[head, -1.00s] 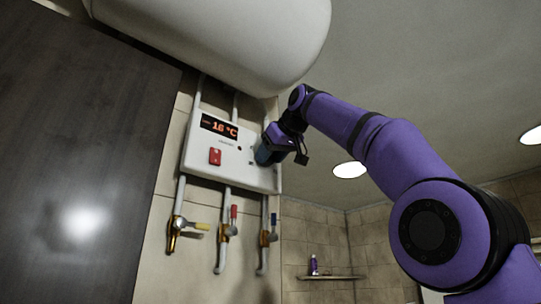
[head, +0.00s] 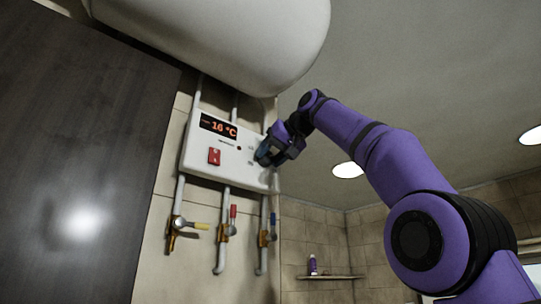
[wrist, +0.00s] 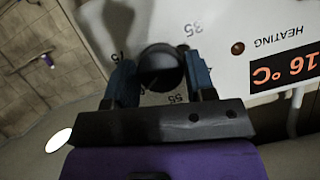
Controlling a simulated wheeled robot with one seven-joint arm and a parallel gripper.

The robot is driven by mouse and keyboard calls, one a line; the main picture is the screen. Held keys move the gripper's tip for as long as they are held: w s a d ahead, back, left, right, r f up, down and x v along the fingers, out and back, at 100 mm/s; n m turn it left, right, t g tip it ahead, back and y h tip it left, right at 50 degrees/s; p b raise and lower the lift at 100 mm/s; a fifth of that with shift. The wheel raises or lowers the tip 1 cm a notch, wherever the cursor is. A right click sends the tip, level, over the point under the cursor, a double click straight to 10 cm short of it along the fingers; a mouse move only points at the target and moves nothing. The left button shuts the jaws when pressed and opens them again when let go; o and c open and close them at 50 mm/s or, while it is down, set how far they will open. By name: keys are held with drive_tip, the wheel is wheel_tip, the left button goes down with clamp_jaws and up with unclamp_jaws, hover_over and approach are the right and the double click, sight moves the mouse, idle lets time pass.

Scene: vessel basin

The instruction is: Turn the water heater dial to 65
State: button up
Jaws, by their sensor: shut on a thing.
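The white water heater panel (head: 205,165) hangs on the tiled wall, with a lit display (head: 218,127) reading 16 °C. The black round dial (wrist: 161,68) shows in the wrist view, with numbers such as 35 and 55 printed around it. My gripper (wrist: 160,82) is shut on the dial, with one blue finger on each side of it. In the head view my gripper (head: 264,153) is at the right side of the panel and hides the dial. The dial's pointer cannot be made out.
A red switch (head: 214,156) sits on the panel. Pipes with valves (head: 223,232) run below it. The white tank (head: 225,35) hangs just above. A dark door panel (head: 75,160) stands at left. A shelf with a bottle (head: 312,265) is at lower right.

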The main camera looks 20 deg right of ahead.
drive_tip(key=shift+f, duration=0.1)
drive_tip(key=o, duration=0.9)
drive_tip(key=shift+w, duration=0.1)
drive_tip(key=shift+o, duration=0.2)
drive_tip(key=v, duration=1.1)
